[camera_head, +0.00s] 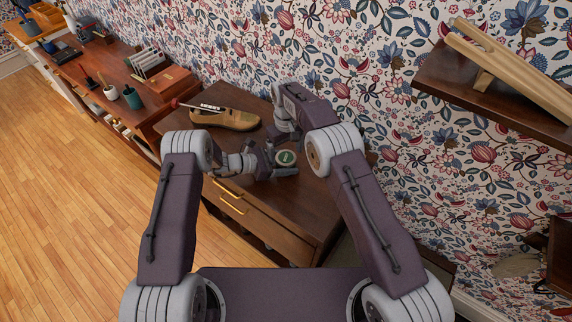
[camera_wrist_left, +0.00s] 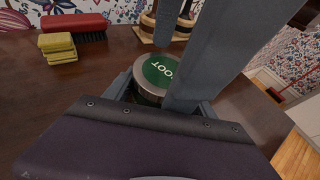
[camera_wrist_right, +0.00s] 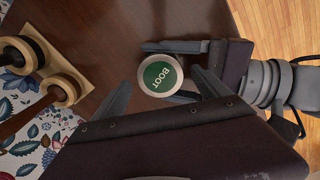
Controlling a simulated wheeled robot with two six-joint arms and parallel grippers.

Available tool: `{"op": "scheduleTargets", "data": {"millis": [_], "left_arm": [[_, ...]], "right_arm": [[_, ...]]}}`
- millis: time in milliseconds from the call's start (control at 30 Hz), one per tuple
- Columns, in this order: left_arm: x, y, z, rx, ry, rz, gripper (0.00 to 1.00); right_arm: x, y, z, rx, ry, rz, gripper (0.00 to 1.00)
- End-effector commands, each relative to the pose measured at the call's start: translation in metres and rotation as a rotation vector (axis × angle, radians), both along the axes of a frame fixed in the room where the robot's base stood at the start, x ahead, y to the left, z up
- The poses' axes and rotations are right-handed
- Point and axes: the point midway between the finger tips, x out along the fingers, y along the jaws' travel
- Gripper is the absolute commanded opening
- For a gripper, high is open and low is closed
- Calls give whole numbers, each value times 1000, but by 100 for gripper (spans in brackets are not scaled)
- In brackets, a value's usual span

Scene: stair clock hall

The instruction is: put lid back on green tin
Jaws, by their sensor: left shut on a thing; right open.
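The round green tin (camera_wrist_left: 154,90) stands on the dark wooden top with a green disc lettered BOOT, its lid (camera_wrist_right: 159,75), on it. The lid has a pale rim and looks level; whether it is fully seated I cannot tell. It also shows in the head view (camera_head: 286,157). My left gripper (camera_head: 283,167) is shut on the tin from the side, one finger on each side. My right gripper (camera_wrist_right: 158,94) is open and empty, its fingers apart close above the tin. In the left wrist view these fingers hide part of the tin.
A brown shoe (camera_head: 233,119) lies behind my left arm. A red brush (camera_wrist_left: 74,24) and a stack of yellow blocks (camera_wrist_left: 57,47) are on the same top. A wooden holder with round-ended tools (camera_wrist_right: 50,80) stands near the wall. A shelf (camera_head: 500,95) juts out at right.

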Motion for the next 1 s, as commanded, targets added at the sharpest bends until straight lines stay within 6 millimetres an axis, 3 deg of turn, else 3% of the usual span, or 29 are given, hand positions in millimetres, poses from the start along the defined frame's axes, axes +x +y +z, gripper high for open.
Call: {"op": "scheduleTargets", "data": {"millis": [133,400,667,767,1000], "left_arm": [[0,0,0,0,0,0,0],[0,0,0,0,0,0,0],[0,0,0,0,0,0,0],[0,0,0,0,0,0,0],[0,0,0,0,0,0,0]], "right_arm": [[-1,0,-10,-1,2,0,86],[0,0,-11,0,0,0,86],[0,0,-10,0,0,0,19],[0,0,-10,0,0,-63,19],[0,0,-10,0,0,-454,18]]}}
